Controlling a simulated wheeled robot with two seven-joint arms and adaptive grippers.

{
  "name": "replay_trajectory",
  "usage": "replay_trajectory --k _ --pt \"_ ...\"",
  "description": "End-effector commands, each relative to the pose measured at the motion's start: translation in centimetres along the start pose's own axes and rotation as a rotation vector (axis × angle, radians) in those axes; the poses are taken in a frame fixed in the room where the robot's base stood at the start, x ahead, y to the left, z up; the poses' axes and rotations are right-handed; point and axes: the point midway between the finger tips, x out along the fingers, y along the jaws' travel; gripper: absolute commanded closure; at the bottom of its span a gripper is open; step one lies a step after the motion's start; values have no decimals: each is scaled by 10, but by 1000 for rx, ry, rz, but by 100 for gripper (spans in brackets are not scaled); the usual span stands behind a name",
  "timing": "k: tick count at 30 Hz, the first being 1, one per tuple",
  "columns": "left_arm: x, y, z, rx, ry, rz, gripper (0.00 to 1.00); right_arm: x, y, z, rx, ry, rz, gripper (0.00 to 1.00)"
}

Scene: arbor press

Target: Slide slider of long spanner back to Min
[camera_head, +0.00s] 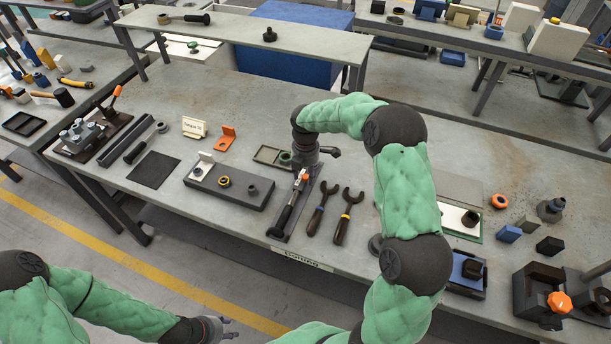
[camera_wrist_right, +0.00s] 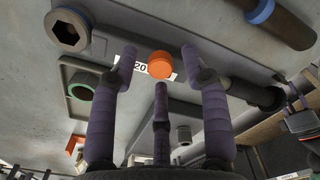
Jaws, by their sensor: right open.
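The long spanner (camera_head: 288,214) lies on its dark grey tray (camera_head: 279,232), its dark handle toward the front edge of the bench. Its orange slider (camera_head: 305,176) shows just below my right gripper (camera_head: 302,170). In the right wrist view the orange slider (camera_wrist_right: 160,65) appears between the fingertips, beside a white scale label (camera_wrist_right: 142,68) reading "20"; contact cannot be told. The right gripper (camera_wrist_right: 160,75) is open, its fingers apart. The spanner's black grip (camera_wrist_right: 255,94) runs to the right there. My left gripper (camera_head: 219,326) is open and empty, low in front of the bench.
Two open-ended spanners (camera_head: 320,212) (camera_head: 346,219) lie just right of the tray. My right arm hides part of the bench.

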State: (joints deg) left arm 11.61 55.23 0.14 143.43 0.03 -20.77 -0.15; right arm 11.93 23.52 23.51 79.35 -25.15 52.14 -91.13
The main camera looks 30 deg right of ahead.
Motion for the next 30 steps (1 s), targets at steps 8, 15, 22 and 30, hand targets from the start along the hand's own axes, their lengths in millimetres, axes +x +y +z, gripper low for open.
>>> replay_trajectory --k 8,15,22,30 --pt "1 0 0 0 0 0 60 7 0 0 1 0 1 53" --pt "1 0 0 0 0 0 60 7 0 0 1 0 1 81" --pt "1 0 0 0 0 0 60 7 0 0 1 0 1 100" --pt "-8 3 0 0 0 0 60 6 15 21 3 0 0 100"
